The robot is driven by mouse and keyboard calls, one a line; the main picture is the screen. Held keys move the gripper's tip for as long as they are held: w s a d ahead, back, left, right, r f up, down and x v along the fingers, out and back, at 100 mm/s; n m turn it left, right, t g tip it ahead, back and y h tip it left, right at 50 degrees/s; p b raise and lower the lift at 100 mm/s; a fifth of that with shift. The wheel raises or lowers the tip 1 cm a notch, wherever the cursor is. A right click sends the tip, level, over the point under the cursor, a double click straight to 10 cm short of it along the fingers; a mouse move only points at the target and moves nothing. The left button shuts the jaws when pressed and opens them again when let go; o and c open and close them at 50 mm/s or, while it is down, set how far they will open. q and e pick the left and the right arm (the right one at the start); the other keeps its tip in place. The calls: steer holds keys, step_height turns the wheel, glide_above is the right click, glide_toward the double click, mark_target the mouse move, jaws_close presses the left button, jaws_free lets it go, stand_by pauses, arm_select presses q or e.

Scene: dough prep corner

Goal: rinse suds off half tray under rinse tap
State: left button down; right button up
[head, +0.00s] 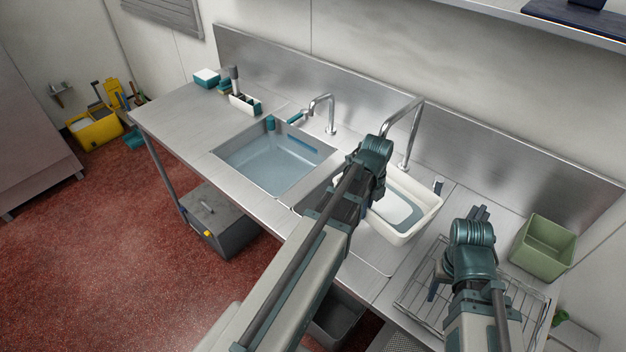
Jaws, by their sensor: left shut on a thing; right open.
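The half tray (408,236), a cream-white rectangular tub, is held at a slight tilt over the rinse basin area, right of centre. Its inside shows a grey-green patch with pale areas around it; I cannot tell how much of this is suds. My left gripper (378,184) is shut on the tray's left side; its fingertips are mostly hidden behind my wrist.
A sink of bluish water (268,165) lies left, with another tap (332,112) behind it. A wire rack (412,298) is at the right, beside a green bin (545,246). The left counter (180,118) is mostly clear.

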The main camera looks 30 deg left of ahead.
arm_select(q)
steer(key=s+a+r+n+p, duration=0.1)
steer(key=s+a+r+p, duration=0.35)
steer(key=a, duration=0.25)
steer(key=s+a+r+n+p, duration=0.1)
steer(key=s+a+r+p, duration=0.2)
steer(key=a+r, duration=0.3)
steer(key=w+d+f+b, duration=0.2)
steer(key=w+d+f, duration=0.1)
steer(key=w+d, duration=0.5)
steer(key=shift+w+d+f, duration=0.15)
steer(key=shift+w+f, duration=0.2)
steer(key=shift+w, duration=0.45)
arm_select(e)
step_height(320, 180, up, 7)
steer(key=shift+a+f, duration=0.1)
arm_select(q)
steer(key=s+a, duration=0.5)
steer(key=shift+s+a, duration=0.3)
steer(key=shift+a, duration=0.1)
stand_by(1.5)
